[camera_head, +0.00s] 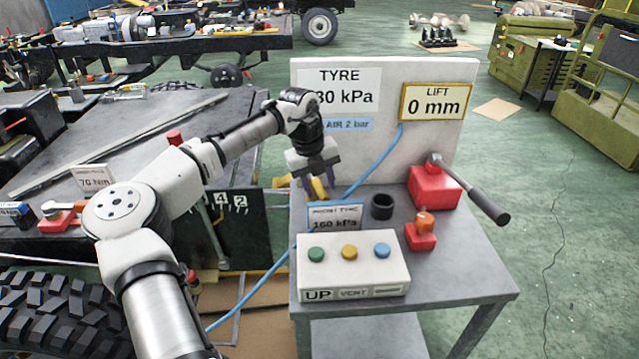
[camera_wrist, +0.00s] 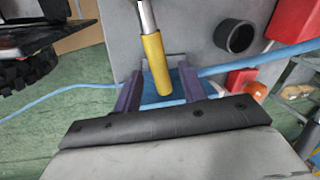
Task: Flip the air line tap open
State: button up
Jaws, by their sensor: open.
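The air line tap shows in the wrist view as a yellow lever handle (camera_wrist: 156,65) on a grey metal stem. In the head view, part of the yellow handle (camera_head: 318,188) shows below my gripper (camera_head: 316,182). In the wrist view, my gripper (camera_wrist: 160,88) is open, with a purple finger on each side of the handle. I cannot tell whether either finger touches it. The blue air line (camera_head: 362,174) runs past the tap and down to the left; it also shows in the wrist view (camera_wrist: 70,91). The tap's body is mostly hidden in the head view.
On the grey table (camera_head: 470,278) stand a button box (camera_head: 352,281), a pressure sign (camera_head: 335,217), a black ring (camera_head: 382,207), a red block with an orange knob (camera_head: 421,231) and a red block with a long lever (camera_head: 435,187). A white board (camera_head: 440,140) rises behind.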

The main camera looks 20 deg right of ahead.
jog(key=shift+d+f, duration=0.1)
jog(key=shift+f, duration=0.2)
grip_shut()
jog(key=shift+r+p, duration=0.15)
jog(key=shift+p, duration=0.35)
jog(key=shift+a+m+p, duration=0.3)
jog(key=shift+m+p, duration=0.2)
jog(key=shift+p, duration=0.2)
jog(key=shift+w+a+m+g+p, duration=0.2)
jog(key=shift+a+m+g+p, duration=0.1)
jog(key=shift+a+m+p, duration=0.5)
jog(key=shift+a, duration=0.1)
